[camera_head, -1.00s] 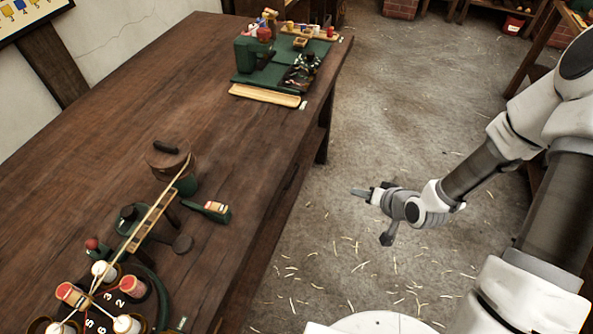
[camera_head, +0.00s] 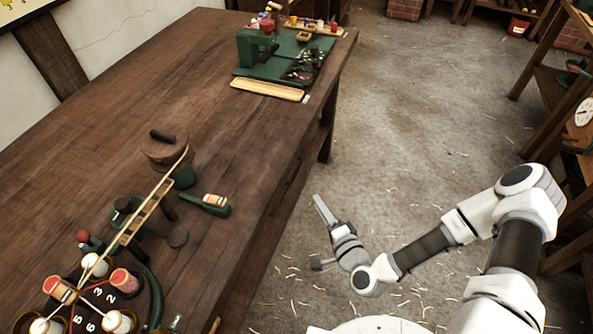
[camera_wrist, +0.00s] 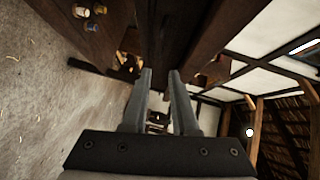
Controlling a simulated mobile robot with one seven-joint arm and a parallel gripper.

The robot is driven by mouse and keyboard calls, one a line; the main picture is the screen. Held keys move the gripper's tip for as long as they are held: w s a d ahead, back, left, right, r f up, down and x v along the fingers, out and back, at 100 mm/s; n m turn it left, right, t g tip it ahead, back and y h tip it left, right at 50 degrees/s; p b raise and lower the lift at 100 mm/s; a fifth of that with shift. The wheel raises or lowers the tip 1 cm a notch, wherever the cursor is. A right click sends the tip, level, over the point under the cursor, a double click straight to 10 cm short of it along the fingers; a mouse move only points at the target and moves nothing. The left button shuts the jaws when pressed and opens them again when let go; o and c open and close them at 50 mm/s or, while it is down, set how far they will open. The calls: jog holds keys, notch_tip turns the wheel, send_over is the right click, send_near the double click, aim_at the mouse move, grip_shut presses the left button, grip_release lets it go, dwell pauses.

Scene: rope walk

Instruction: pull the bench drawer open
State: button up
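The long dark wooden bench (camera_head: 130,90) fills the left and middle of the head view. Its near side is in shadow, and I cannot clearly make out the drawer front. A small orange-brown piece (camera_head: 214,325) shows low at the bench's near edge; I cannot tell whether it is a drawer handle. My gripper (camera_head: 319,199) is over the floor, right of the bench's edge and apart from it. In the wrist view my gripper's two fingers (camera_wrist: 160,74) stand apart with nothing between them. Dark timber is beyond them there.
A green machine (camera_head: 255,45) stands at the bench's far end, with a wooden tray (camera_head: 267,89) in front. A round wooden lidded pot (camera_head: 165,148) and several bobbins stand nearer. The floor (camera_head: 420,120) right of the bench is clear apart from straw. Shelving (camera_head: 550,100) stands at the right.

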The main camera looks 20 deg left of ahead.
aim_at(297, 169)
jog(key=b+x, duration=0.1)
jog(key=x, duration=1.5)
jog(key=shift+f, duration=0.15)
jog(key=shift+d, duration=0.1)
grip_shut()
dwell(0.6)
